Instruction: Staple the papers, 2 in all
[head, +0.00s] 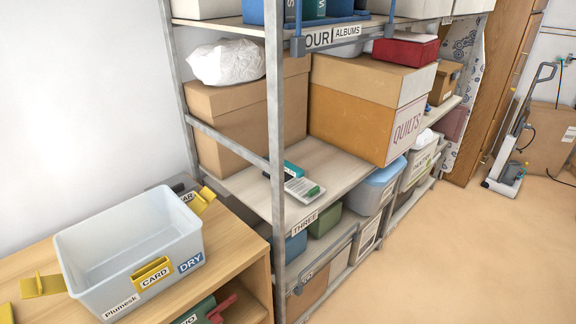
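No sheets of paper and no stapler can be made out for certain in the head view. On the middle shelf (250,188) lie a teal item (293,168) and a flat white item (302,189) with a green piece on it. They sit behind the front metal post, and I cannot tell what they are. Neither of my grippers shows in this view.
A wooden cabinet (245,245) at left bears an open white bin (130,240) with yellow clips, labelled CARD and DRY. The metal shelving holds a QUILTS box (360,110) and a white bag (227,62). Floor (470,250) at right is clear; an upright cleaner (507,175) stands beyond.

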